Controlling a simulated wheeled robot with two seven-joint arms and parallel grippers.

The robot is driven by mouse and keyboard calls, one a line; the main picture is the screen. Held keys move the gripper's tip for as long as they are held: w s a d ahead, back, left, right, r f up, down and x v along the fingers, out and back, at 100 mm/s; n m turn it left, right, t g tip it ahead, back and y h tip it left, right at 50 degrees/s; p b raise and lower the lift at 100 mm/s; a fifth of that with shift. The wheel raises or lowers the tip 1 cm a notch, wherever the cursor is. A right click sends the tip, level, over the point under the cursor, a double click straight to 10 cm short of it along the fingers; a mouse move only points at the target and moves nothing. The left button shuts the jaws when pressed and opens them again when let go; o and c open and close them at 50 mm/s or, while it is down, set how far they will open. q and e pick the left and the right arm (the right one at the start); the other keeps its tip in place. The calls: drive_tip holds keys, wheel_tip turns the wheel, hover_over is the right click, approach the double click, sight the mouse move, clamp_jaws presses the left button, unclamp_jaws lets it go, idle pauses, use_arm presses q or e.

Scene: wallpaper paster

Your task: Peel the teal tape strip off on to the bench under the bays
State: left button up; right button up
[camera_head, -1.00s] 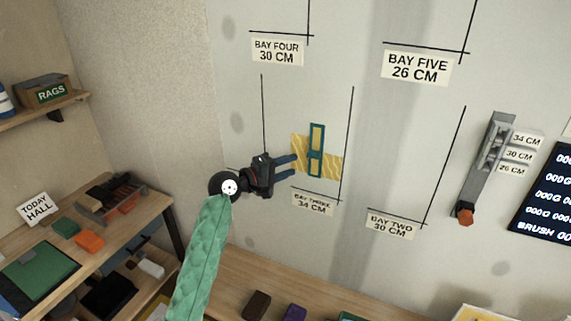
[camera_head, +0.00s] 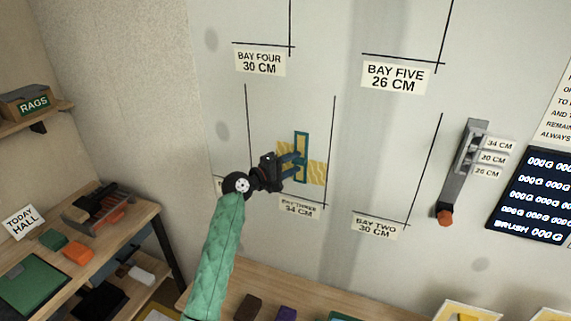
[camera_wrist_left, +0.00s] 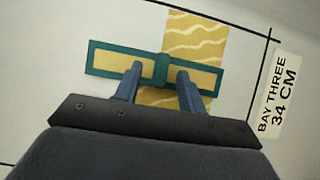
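The teal tape strip (camera_head: 306,148) is a long teal-edged piece with yellow panels and a teal crossbar, upright on the wall in bay three. It lies over a yellow wavy-patterned patch (camera_head: 318,173). In the left wrist view the strip (camera_wrist_left: 161,68) runs across the patch (camera_wrist_left: 196,38) and past its left edge. My left gripper (camera_head: 297,164) is at the strip. In the left wrist view its fingers (camera_wrist_left: 158,73) are apart, one each side of the crossbar, with gaps showing. Whether the tips touch the strip is unclear. The bench (camera_head: 225,284) is below. My right gripper is not in view.
The bay three label (camera_head: 300,208) is just below the patch. A grey tool (camera_head: 462,170) hangs on the wall to the right. Dark and purple blocks (camera_head: 248,307) lie on the bench. A side shelf (camera_head: 135,215) with tools stands at left.

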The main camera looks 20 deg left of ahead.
use_arm(q)
drive_tip(key=shift+w+d, duration=0.1)
drive_tip(key=shift+w, duration=0.05)
clamp_jaws()
drive_tip(key=shift+f, duration=0.1)
drive_tip(key=shift+s+p, duration=0.65)
drive_tip(key=shift+s, duration=1.9)
drive_tip(key=s+p, duration=0.1)
drive_tip(key=s, duration=0.6)
drive_tip(key=shift+a, duration=0.2)
idle(0.4)
